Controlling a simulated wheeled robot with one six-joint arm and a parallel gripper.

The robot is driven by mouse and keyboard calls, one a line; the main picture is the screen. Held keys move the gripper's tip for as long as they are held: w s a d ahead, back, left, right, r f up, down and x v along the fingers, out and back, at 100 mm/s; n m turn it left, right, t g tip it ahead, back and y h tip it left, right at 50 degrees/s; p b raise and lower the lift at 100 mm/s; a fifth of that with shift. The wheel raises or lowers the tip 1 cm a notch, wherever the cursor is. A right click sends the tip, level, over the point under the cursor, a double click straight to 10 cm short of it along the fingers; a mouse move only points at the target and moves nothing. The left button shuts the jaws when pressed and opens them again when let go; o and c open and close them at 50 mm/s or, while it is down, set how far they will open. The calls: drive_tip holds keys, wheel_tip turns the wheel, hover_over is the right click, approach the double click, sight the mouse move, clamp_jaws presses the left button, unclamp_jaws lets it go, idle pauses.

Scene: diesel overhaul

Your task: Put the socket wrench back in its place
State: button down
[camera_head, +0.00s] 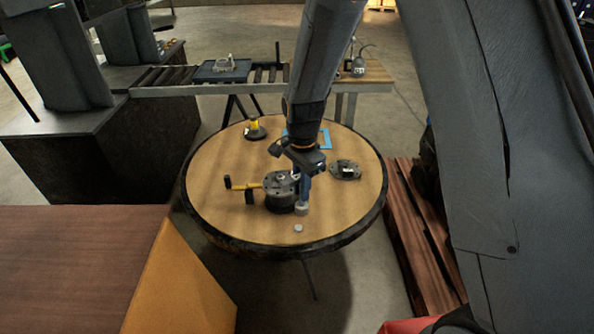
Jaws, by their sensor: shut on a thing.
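My gripper (304,168) is over the round wooden table, pointing down. It is shut on an upright blue-handled tool (304,188), which looks like the socket wrench. The tool's grey lower end (302,210) is at the table top, close to the right side of a round dark metal housing (281,190). I cannot tell whether it touches the table or the housing. The gripper hides the tool's top.
A yellow-handled part (247,185) sits left of the housing. A dark flanged part (345,170) lies right, a yellow-topped part (255,130) at the back, and a small light disc (298,229) in front. The round table's (220,205) left front is clear. A roller conveyor (175,90) stands behind.

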sight(298, 203)
drive_tip(key=shift+w+a+r+m, duration=0.35)
drive_tip(key=shift+a+m, duration=0.05)
drive_tip(key=shift+a, duration=0.05)
drive_tip(key=shift+f, duration=0.15)
wheel_tip(298, 203, down, 6)
drive_tip(key=b, duration=0.5)
drive_tip(key=shift+f, duration=0.65)
drive_tip(key=shift+f+b, duration=0.45)
drive_tip(key=shift+f, duration=0.65)
drive_tip(key=c, duration=1)
unclamp_jaws()
drive_tip(key=shift+c, duration=0.2)
